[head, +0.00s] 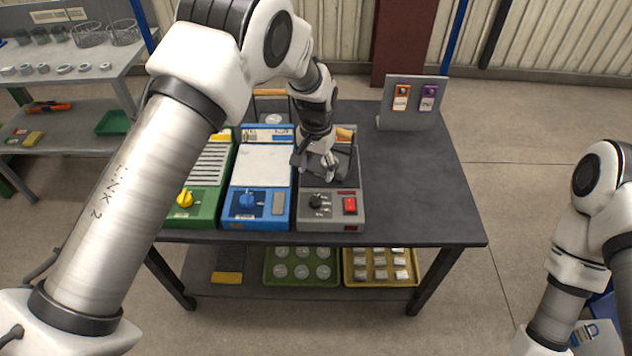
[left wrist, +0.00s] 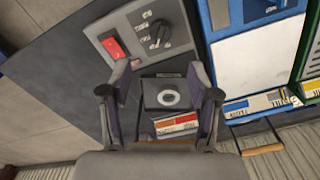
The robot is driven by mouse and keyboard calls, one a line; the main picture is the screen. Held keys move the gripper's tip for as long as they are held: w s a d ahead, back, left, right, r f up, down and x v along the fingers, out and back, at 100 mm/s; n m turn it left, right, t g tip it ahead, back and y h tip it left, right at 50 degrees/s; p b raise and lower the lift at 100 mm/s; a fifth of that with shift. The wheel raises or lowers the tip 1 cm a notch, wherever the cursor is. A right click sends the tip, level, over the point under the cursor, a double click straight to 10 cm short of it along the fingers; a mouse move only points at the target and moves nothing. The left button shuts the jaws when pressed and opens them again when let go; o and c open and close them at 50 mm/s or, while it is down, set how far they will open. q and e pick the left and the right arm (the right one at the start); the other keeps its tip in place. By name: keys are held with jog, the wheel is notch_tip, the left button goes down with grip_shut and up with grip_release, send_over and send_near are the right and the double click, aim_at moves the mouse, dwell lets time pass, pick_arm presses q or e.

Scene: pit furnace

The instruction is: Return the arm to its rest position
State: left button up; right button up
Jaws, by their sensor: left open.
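My left arm reaches in from the left over the table (head: 420,190) in the head view. Its gripper (head: 322,168) hangs, pointing down, over the grey unit (head: 313,222) with a black knob and a red switch. In the left wrist view the gripper (left wrist: 160,82) is open, its two fingers apart with nothing held. Between and below the fingers shows a dark plate with a pale ring (left wrist: 168,98) on the grey unit. I cannot tell whether the fingertips touch the unit. My right arm stands at the right edge; its gripper is not visible.
A blue unit (head: 257,203) and a green unit (head: 190,212) stand left of the grey one. A sign holder (head: 408,118) with two cards stands at the back right. The table's right side is clear. Trays (head: 300,270) lie on the shelf below.

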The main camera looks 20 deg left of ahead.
pick_arm(q)
jog(key=shift+r, duration=0.25)
